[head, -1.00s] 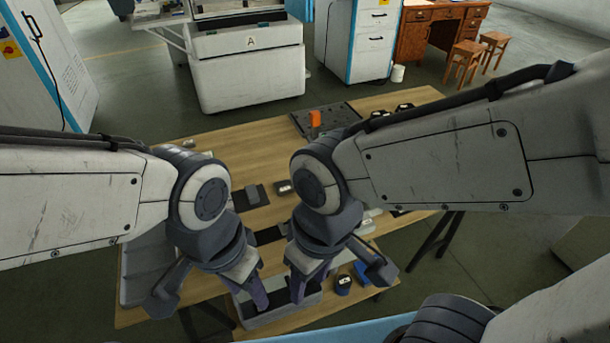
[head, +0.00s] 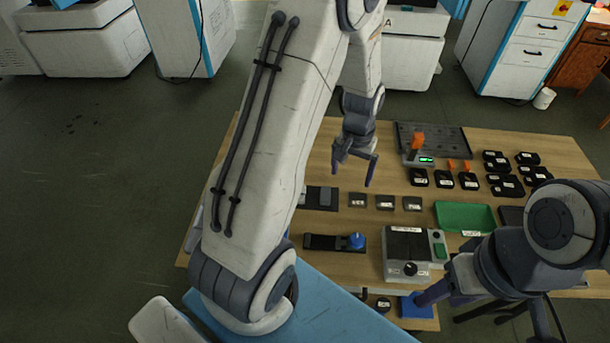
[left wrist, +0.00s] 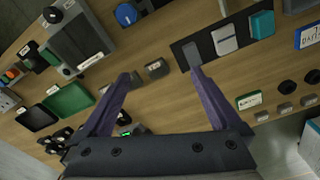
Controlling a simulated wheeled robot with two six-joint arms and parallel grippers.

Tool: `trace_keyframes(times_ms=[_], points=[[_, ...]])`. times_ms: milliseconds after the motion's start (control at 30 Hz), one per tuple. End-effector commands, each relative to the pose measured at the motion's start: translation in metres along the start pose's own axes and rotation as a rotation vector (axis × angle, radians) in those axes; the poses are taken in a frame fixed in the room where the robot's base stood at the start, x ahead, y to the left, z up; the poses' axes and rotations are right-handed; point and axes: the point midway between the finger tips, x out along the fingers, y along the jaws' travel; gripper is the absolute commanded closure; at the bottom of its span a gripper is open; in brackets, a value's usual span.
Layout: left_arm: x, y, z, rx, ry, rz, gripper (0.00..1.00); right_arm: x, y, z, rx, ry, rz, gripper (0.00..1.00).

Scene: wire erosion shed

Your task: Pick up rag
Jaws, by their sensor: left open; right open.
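A flat blue item (head: 416,307) lies at the table's front in the head view, close to my right gripper and partly behind it. It may be the rag, but I cannot tell. My left gripper (head: 354,170) is open and empty above the back left part of the table. In the left wrist view its two purple fingers (left wrist: 160,76) are spread above the wood, with a small dark block (left wrist: 155,69) showing between them. My right gripper (head: 437,298) is open at the front right; its fingers are partly hidden by its own wrist.
The wooden table (head: 325,265) holds a green tray (head: 465,217), a grey box with a knob (head: 406,272), a black strip with a blue knob (head: 325,242) and several black blocks. Dark floor lies open at left.

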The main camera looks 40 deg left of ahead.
Motion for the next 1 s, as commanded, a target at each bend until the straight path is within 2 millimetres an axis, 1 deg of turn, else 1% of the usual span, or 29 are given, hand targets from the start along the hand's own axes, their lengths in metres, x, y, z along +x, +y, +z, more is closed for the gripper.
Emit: trace_keyframes(times_ms=[33, 67, 100, 200, 300, 433, 700, 867, 1000], points=[[0.01, -0.036, -0.009, -0.092, -0.016, -0.005, 0.03, -0.018, -0.001, -0.001, 0.0, 0.0, 0.0, 0.5], [0.019, -0.053, -0.013, -0.134, -0.015, -0.008, 0.03, -0.021, -0.002, -0.001, 0.001, 0.0, 0.0, 0.5], [0.03, -0.075, -0.016, -0.185, -0.016, -0.01, 0.03, -0.026, -0.002, -0.001, 0.001, 0.0, 0.0, 0.5], [0.055, -0.119, -0.016, -0.286, -0.019, -0.015, 0.03, -0.035, -0.003, -0.002, 0.001, 0.0, 0.0, 0.5], [0.072, -0.146, -0.012, -0.35, -0.019, -0.018, 0.03, -0.04, -0.003, -0.002, 0.001, 0.0, 0.0, 0.5], [0.088, -0.162, -0.008, -0.385, -0.02, -0.019, 0.03, -0.044, -0.003, -0.002, 0.001, 0.0, 0.0, 0.5], [0.127, -0.164, -0.007, -0.387, -0.021, -0.019, 0.03, -0.053, -0.004, -0.003, 0.002, 0.0, 0.0, 0.5], [0.137, -0.164, -0.007, -0.386, -0.019, -0.019, 0.03, -0.056, -0.004, -0.003, 0.002, 0.0, 0.0, 0.5], [0.146, -0.165, -0.007, -0.386, -0.02, -0.019, 0.03, -0.064, -0.005, -0.003, 0.001, 0.0, 0.0, 0.5]])
